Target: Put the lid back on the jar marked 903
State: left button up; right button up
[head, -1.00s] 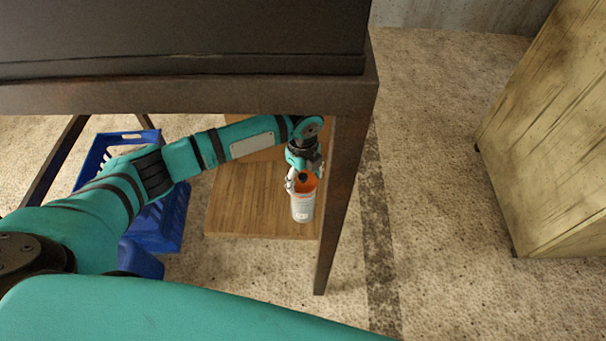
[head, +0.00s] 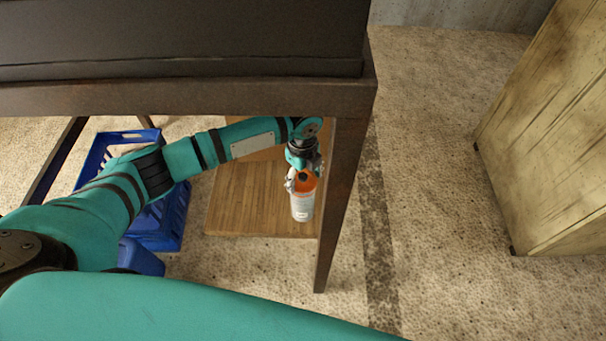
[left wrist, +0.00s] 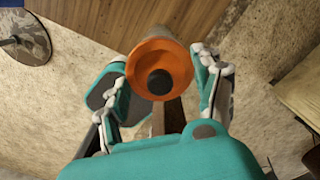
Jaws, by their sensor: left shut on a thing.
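A pale jar (head: 302,206) with a marking too small to read stands upright on the wooden shelf, near the table leg. At its top is an orange lid (head: 305,182) with a dark round knob. In the left wrist view the lid (left wrist: 171,58) faces the camera, and the jar body is mostly hidden behind it. My left gripper (head: 303,174) reaches in from the left and is shut on the lid, with one finger on either side. Whether the lid is seated on the rim or slightly above it I cannot tell. My right gripper is not in view.
The wooden shelf (head: 250,205) lies under a dark table (head: 200,97), whose leg (head: 340,200) rises just right of the jar. A blue crate (head: 180,215) stands on the floor at left. A pale wooden cabinet (head: 550,140) is at right, with clear floor between.

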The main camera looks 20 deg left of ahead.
pick_arm(q)
jog(key=shift+p, duration=0.35)
dwell(0.8)
jog(key=shift+f+p, duration=0.15)
jog(key=shift+p, duration=0.4)
dwell(1.0)
jog(key=o, duration=1)
jog(key=shift+o, duration=0.7)
